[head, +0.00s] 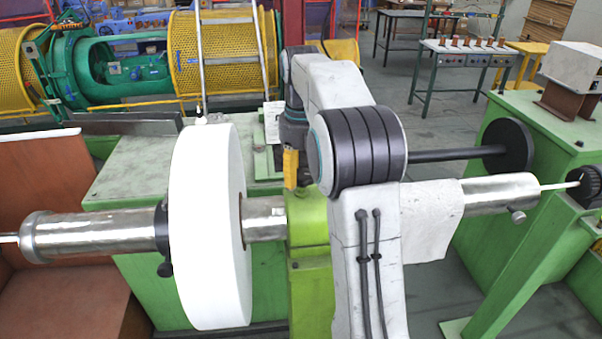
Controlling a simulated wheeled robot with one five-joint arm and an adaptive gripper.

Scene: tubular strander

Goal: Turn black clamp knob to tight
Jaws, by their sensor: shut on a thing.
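My gripper (293,176) points down over the top of the lime-green bearing block (308,222), behind my own arm. The silver shaft (263,221) runs through the block.
A large white reel (210,228) sits on the shaft to the left, beside a black collar (162,235) with a small knob. A white cloth (430,215) lies over the right roller. Machine guards (222,55) stand behind.

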